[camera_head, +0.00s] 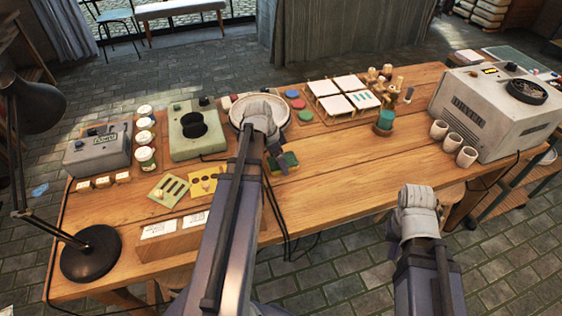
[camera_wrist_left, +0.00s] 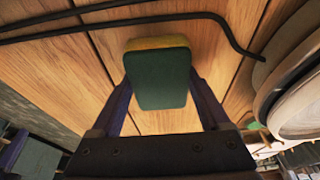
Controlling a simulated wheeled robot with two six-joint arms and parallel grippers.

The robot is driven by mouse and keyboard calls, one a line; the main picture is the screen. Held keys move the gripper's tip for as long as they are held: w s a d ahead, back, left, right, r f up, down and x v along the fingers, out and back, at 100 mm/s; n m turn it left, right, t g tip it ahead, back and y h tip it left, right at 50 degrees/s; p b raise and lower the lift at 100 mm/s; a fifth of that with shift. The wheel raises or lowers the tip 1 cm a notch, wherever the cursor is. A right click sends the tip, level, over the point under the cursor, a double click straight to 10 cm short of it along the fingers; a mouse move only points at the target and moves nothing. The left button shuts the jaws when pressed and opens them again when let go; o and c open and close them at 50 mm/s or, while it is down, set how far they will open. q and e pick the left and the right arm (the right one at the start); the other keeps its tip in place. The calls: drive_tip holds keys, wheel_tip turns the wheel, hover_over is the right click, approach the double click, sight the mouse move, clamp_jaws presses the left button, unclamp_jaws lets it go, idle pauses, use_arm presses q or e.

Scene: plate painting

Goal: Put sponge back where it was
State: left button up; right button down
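The sponge (camera_head: 287,162), green with a yellow layer, is in front of the round plate at the middle of the table. In the left wrist view the sponge (camera_wrist_left: 160,80) sits between the two fingers of my left gripper (camera_wrist_left: 160,88), its green face towards the camera and the yellow layer behind. The fingertips meet its sides, so my left gripper (camera_head: 274,163) is shut on it. I cannot tell whether the sponge touches the table. My right gripper (camera_head: 418,212) is over the table's front edge at the right, and its fingers are hidden.
A round plate (camera_head: 284,104) lies partly behind my left wrist. Black cables (camera_wrist_left: 120,22) run on the wood near the sponge. The table's right middle is clear.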

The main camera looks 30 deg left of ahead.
use_arm(q)
drive_tip(key=o, duration=0.3)
drive_tip(key=shift+r, duration=0.1)
drive_tip(key=p+v, duration=1.2)
drive_tip(key=s+d+n+g+y, duration=0.1)
drive_tip(key=s+d, duration=0.2)
drive_tip(key=d, duration=0.7)
drive_tip(key=s+d+n+g+y, duration=0.1)
drive_tip(key=s+d, duration=0.2)
drive_tip(key=d, duration=0.8)
drive_tip(key=s+d+n+y, duration=0.1)
drive_tip(key=s+d+n, duration=0.1)
drive_tip(key=d, duration=0.8)
drive_tip(key=shift+s+d+f+g, duration=0.35)
drive_tip(key=shift+s+d+g, duration=0.05)
drive_tip(key=shift+s, duration=0.2)
